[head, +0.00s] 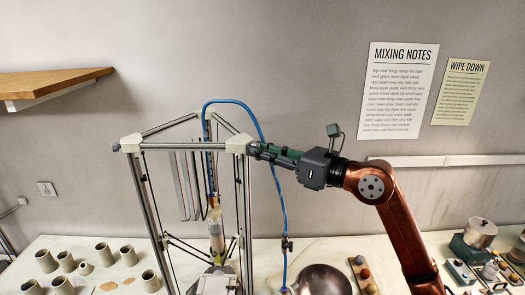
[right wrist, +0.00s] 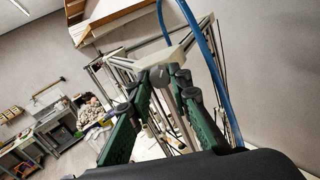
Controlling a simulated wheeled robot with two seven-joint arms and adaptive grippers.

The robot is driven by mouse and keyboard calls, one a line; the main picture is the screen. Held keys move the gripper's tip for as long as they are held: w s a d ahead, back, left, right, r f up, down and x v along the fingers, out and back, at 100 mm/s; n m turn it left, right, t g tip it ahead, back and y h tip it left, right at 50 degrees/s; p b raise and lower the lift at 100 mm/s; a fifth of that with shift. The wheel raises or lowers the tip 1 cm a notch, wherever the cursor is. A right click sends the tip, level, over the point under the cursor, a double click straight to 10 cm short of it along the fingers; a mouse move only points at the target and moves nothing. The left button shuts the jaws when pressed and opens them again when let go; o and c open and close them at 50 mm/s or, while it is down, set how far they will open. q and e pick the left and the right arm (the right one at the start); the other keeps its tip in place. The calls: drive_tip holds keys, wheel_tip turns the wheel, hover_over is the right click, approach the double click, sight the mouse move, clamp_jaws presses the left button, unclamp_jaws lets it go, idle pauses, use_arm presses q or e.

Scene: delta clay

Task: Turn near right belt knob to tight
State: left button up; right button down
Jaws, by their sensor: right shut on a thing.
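The near right belt knob sits at the right top corner (head: 240,144) of a delta clay printer frame. My right gripper (head: 256,150) reaches it from the right, with its fingertips at that corner. It is shut on the knob, which is mostly hidden between the fingertips. In the right wrist view, the green fingers of my right gripper (right wrist: 171,78) close in front of the white frame corner (right wrist: 172,52). The knob's turn position cannot be read. A similar grey knob (head: 116,147) sits at the left top corner. My left gripper is not in view.
A blue hose (head: 272,160) arches over the frame and hangs just behind my right gripper. A clay tube (head: 216,228) hangs inside the frame. Several grey cups (head: 103,252) stand at the left. A round dark vessel (head: 322,280) stands at the front, and a wooden shelf (head: 50,83) hangs at upper left.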

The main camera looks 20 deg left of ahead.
drive_tip(key=shift+m, duration=0.3)
drive_tip(key=m+b, duration=0.1)
drive_tip(key=m, duration=1.3)
drive_tip(key=m+g+b, duration=0.1)
drive_tip(key=m, duration=0.6)
drive_tip(key=shift+d+r+m+b, duration=0.1)
drive_tip(key=shift+r+m+b, duration=0.2)
drive_tip(key=shift+m, duration=0.1)
idle(0.4)
drive_tip(key=c, duration=1.8)
unclamp_jaws()
drive_tip(key=shift+f, duration=0.1)
drive_tip(key=shift+o, duration=0.2)
drive_tip(key=v, duration=1.2)
